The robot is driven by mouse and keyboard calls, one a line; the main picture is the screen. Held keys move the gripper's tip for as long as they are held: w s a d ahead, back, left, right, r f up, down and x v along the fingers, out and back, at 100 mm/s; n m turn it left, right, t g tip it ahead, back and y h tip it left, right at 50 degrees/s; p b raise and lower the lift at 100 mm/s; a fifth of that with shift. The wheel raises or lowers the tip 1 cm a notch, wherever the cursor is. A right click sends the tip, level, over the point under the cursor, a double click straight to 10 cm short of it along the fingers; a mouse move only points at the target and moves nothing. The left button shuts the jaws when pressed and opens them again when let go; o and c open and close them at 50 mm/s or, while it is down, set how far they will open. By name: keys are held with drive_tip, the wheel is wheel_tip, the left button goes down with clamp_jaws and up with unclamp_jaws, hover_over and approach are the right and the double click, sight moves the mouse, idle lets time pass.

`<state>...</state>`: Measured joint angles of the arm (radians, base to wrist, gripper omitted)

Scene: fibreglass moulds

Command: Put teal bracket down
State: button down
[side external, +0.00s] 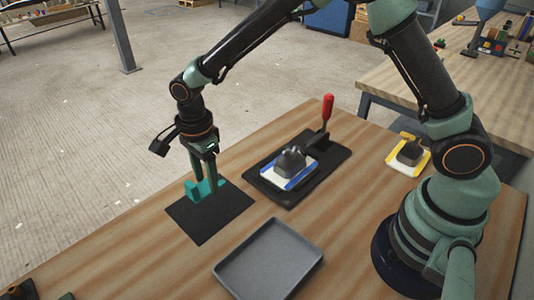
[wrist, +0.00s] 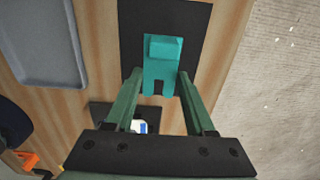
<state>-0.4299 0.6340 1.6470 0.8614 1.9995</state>
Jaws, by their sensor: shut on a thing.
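The teal bracket (side external: 204,190) is at my gripper's fingertips, over the black mat (side external: 222,218) near the table's far left edge. In the wrist view the bracket (wrist: 163,66) sits between the two green fingers, with the black mat (wrist: 198,50) behind it. My gripper (side external: 205,182) points down and is shut on the bracket; its fingertips also show in the wrist view (wrist: 160,82). The bracket's lower end is at or just above the mat; I cannot tell whether it touches.
A grey tray (side external: 219,268) lies in front. A black plate (side external: 256,181) behind carries a blue-and-white mould with a dark piece and a red-handled clamp (side external: 327,108). A yellow-edged mould (side external: 409,166) is at the right. Bare wood lies between mat and tray.

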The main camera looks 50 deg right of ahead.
sight(208, 187)
drive_tip(key=shift+f, duration=3)
drive_tip(key=shift+f, duration=0.1)
drive_tip(key=shift+c, duration=1.3)
unclamp_jaws()
